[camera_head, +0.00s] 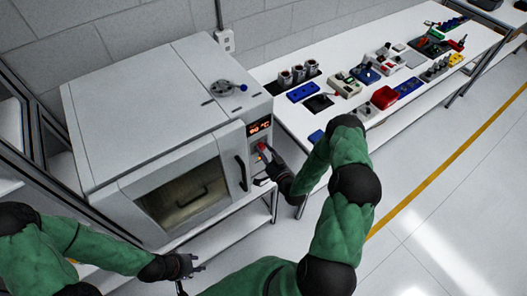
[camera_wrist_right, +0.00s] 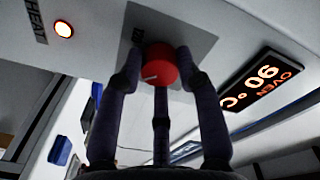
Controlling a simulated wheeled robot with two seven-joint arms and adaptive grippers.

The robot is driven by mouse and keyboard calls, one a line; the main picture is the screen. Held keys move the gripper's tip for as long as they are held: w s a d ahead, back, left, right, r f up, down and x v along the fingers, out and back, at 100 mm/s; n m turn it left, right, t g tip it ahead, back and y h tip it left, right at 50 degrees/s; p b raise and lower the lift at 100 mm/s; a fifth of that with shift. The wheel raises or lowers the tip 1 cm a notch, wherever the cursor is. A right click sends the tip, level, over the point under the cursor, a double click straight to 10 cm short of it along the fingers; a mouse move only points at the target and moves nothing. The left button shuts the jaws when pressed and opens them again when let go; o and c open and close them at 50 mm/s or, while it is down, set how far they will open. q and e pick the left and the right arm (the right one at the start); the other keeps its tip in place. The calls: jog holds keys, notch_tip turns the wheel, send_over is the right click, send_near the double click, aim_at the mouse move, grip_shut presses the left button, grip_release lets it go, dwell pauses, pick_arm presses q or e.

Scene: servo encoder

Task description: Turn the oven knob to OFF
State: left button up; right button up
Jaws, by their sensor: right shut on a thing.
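The white oven (camera_head: 150,125) stands on a bench at the left, its door shut. Its red knob (camera_head: 262,147) is on the front panel below the lit display (camera_head: 259,127). In the right wrist view the red knob (camera_wrist_right: 160,66) has a white mark on its face, towards the left. My right gripper (camera_head: 270,160) is at the knob; its dark fingers (camera_wrist_right: 160,85) are shut around it. The fingers hide parts of the panel labels. My left gripper (camera_head: 188,270) is apart from the oven, low in the picture, with its fingers spread and empty.
The display (camera_wrist_right: 262,80) reads 90 °C, and an orange HEAT lamp (camera_wrist_right: 63,29) glows. The black door handle (camera_head: 241,172) is beside the knob. A white table (camera_head: 345,55) with several small devices runs to the right. The floor in front is clear.

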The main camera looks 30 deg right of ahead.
jog(key=shift+d+n+b, duration=0.1)
jog(key=shift+n+b, duration=0.4)
jog(key=shift+b, duration=0.05)
jog(key=n+b, duration=0.7)
jog(key=b, duration=0.1)
jog(key=n+y+b, duration=0.1)
jog(key=n+b, duration=0.6)
jog(key=b, duration=0.1)
jog(key=shift+f+n+t, duration=0.15)
jog(key=shift+n+t, duration=0.25)
jog(key=n+b, duration=1.2)
jog(key=b, duration=0.5)
jog(key=shift+y+b, duration=0.4)
jog(key=shift+n+b, duration=0.8)
jog(key=shift+b, duration=0.25)
jog(key=shift+g, duration=0.3)
jog(key=o, duration=1.1)
jog(key=shift+o, duration=0.2)
jog(key=shift+s, duration=0.1)
jog(key=s+d, duration=0.1)
jog(key=s, duration=1)
jog(key=shift+s+d+f, duration=0.25)
jog(key=shift+s, duration=0.1)
